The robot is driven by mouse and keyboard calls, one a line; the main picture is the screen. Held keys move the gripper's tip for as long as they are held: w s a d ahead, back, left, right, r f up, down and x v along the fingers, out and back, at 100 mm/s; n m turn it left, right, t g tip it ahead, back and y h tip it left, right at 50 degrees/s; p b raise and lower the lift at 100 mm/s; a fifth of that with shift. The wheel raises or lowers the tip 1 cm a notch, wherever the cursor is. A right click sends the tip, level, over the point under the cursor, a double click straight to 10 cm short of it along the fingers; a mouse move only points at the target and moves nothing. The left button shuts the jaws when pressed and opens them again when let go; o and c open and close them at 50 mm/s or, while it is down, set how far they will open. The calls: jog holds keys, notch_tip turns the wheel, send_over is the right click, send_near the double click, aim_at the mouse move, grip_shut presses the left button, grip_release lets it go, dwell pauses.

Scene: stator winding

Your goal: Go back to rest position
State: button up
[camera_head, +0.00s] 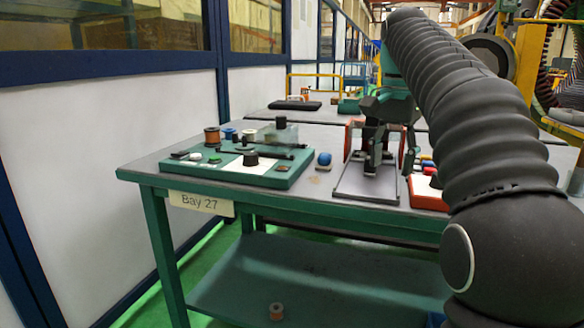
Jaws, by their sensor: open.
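My gripper (388,160) hangs at the end of my dark ribbed arm, over the right part of the workbench (140,166). Its fingers point down and stand apart, with nothing seen held between them. Below and around it on the bench is a fixture with a flat grey base plate (367,188) and a red upright frame behind. The fingers hide part of this fixture, and I cannot tell whether they touch it.
A green board (228,174) with spools and small parts lies on the left of the bench. A blue ball-like item (324,160) sits beside the fixture. A red tray (428,194) is at the right. A spool (276,311) stands on the lower shelf. A wall panel (105,140) borders the left.

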jog(key=s+a+f+n+t, duration=0.1)
jog(key=s+f+n, duration=0.3)
jog(key=s+f, duration=0.8)
jog(key=s+a+f+n+t, duration=0.1)
jog(key=s+f+n+t, duration=0.3)
jog(key=s+f, duration=0.8)
jog(key=shift+a+f+n, duration=0.35)
jog(key=shift+f+n, duration=0.05)
jog(key=shift+n, duration=0.2)
jog(key=shift+s, duration=0.1)
